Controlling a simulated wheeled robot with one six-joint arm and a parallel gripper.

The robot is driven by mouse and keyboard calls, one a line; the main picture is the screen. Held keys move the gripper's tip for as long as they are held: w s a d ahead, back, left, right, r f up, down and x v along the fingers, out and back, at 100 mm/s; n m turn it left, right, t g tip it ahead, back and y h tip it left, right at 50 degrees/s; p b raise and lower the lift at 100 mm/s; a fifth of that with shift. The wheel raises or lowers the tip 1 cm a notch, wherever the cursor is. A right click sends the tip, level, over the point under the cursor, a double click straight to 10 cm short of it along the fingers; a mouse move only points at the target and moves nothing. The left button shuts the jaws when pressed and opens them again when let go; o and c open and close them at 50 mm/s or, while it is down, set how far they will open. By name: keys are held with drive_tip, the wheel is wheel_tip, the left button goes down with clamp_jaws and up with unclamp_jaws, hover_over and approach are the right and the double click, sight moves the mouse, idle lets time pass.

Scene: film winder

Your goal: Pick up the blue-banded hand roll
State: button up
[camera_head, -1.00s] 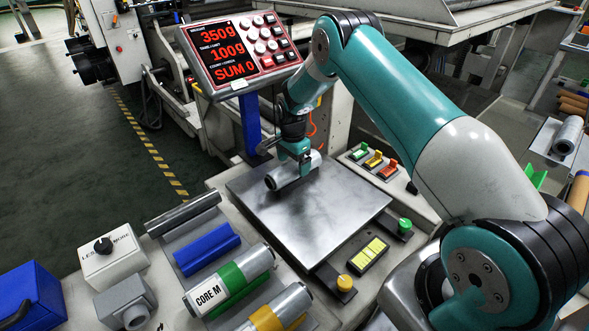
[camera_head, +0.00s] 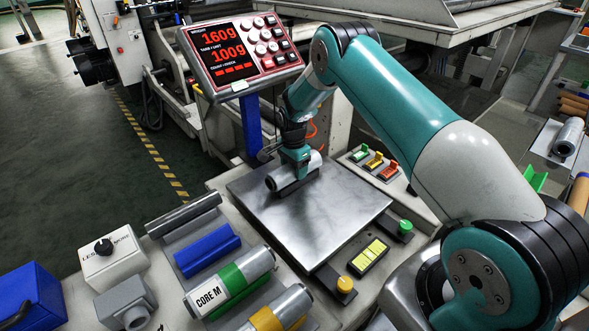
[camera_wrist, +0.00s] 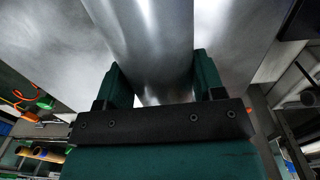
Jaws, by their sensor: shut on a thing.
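A silver hand roll (camera_head: 272,184) lies on its side at the back of the scale's steel plate (camera_head: 325,225). My gripper (camera_head: 298,172) is shut around it from above, near its middle. In the wrist view the shiny roll (camera_wrist: 155,45) passes between the two teal fingers (camera_wrist: 155,90). I see no blue band on the part that shows; the fingers hide some of it. Whether the roll touches the plate is hard to tell. A blue cradle (camera_head: 207,250) on the rack at front left looks empty.
The scale display (camera_head: 240,55) reads 160g above 100g. A green-banded roll (camera_head: 230,280) marked CORE M and a yellow-banded roll (camera_head: 275,310) lie in front. Coloured switches (camera_head: 374,160) sit right of the plate. A grey-white knob box (camera_head: 111,255) stands at left.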

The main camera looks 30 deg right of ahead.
wheel_tip(320, 180, up, 20)
idle(0.3)
drive_tip(key=shift+f, duration=0.1)
